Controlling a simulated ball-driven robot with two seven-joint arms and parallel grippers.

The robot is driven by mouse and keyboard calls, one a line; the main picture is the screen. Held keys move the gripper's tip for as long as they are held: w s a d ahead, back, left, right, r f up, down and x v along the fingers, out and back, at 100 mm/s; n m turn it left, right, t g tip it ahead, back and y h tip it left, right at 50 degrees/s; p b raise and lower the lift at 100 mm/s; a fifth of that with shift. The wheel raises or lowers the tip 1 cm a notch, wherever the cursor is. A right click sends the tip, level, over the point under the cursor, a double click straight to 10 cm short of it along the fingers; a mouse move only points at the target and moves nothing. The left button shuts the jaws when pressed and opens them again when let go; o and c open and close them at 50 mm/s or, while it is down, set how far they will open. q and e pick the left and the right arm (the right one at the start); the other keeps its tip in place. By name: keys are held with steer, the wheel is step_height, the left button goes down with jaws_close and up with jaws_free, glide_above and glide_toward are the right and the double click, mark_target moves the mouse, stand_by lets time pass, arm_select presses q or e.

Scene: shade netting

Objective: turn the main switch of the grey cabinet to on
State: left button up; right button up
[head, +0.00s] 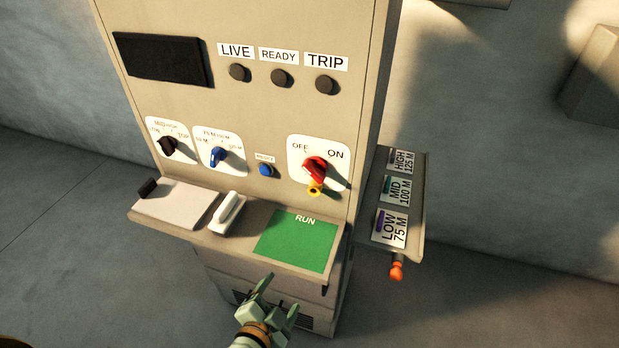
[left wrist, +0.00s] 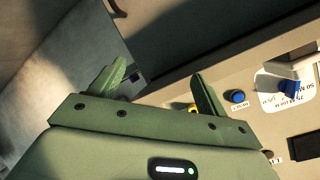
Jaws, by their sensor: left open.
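The grey cabinet (head: 270,120) stands upright in the head view. Its red main switch (head: 315,168) sits on a white plate at the right of the front panel, between the words OFF and ON. The knob appears to lean toward the OFF side, but its exact angle is hard to tell. A small yellow piece (head: 316,188) hangs just below it. My left gripper (head: 279,295) is open and empty, in front of and below the shelf, apart from the switch. In the left wrist view, the gripper (left wrist: 155,86) hides the red switch; a bit of yellow shows beside a finger. My right gripper is not in view.
A shelf with a green RUN pad (head: 296,242), a white handset-like piece (head: 228,213) and a pale plate (head: 174,203) juts out below the switch. A blue selector (head: 218,156) and blue RESET button (head: 266,170) are left of it. A side tray (head: 416,220) holds labelled cards.

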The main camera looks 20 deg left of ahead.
arm_select(q)
step_height(320, 180, up, 21)
steer(key=w+d+t+p, duration=0.2)
steer(key=t+p, duration=0.2)
steer(key=p, duration=0.3)
glide_toward(313, 176)
steer(key=shift+t, duration=0.3)
steer(key=w+p, duration=0.1)
steer(key=w, duration=0.8)
steer(key=shift+w+d+f+p, duration=0.1)
steer(key=shift+d+f+p, duration=0.1)
steer(key=shift+p, duration=0.15)
steer(key=c, duration=1)
